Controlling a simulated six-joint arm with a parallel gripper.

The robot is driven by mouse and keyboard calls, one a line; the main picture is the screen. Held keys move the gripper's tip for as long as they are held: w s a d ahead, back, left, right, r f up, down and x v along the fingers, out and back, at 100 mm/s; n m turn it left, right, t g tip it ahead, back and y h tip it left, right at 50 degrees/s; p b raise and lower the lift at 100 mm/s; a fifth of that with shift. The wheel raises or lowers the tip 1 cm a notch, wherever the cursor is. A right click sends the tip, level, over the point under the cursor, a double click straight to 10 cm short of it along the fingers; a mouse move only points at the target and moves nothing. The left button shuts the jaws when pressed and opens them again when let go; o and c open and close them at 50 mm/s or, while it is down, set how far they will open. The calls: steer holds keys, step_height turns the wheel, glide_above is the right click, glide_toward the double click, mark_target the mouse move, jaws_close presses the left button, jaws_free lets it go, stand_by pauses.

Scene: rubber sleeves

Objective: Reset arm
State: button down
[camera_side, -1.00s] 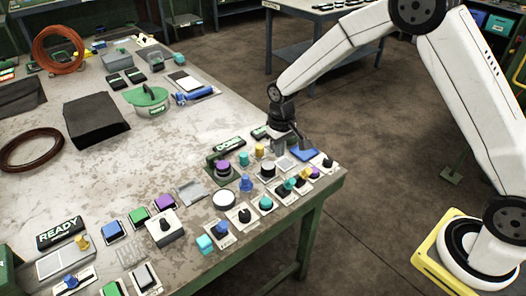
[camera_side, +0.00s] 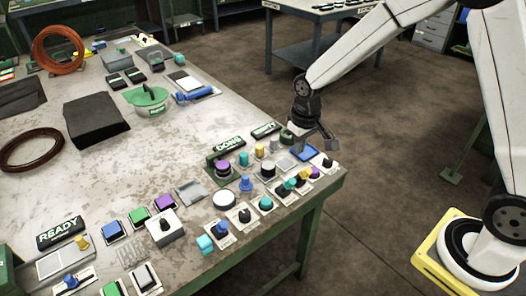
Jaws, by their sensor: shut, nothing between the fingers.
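My gripper (camera_side: 316,143) is shut and empty. It hangs over the right end of the table, above or just behind the blue pad (camera_side: 304,154). I cannot tell how far above the pad it is. My arm reaches in from the upper right. The rubber sleeves are small. Upright pieces in yellow (camera_side: 260,150), teal (camera_side: 244,159) and purple (camera_side: 223,166) stand near the DONE sign (camera_side: 228,144), but I cannot tell which of them are sleeves.
Several button and knob units crowd the table's front edge, with a white-topped round one (camera_side: 224,200) among them. The READY sign (camera_side: 60,232) is at the lower left. The table's middle is bare.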

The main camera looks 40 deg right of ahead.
steer(key=s+d+r+t, duration=0.1)
steer(key=s+d+r, duration=0.1)
steer(key=s, duration=1.2)
steer(key=shift+r+t, duration=0.4)
steer(key=shift+r, duration=0.05)
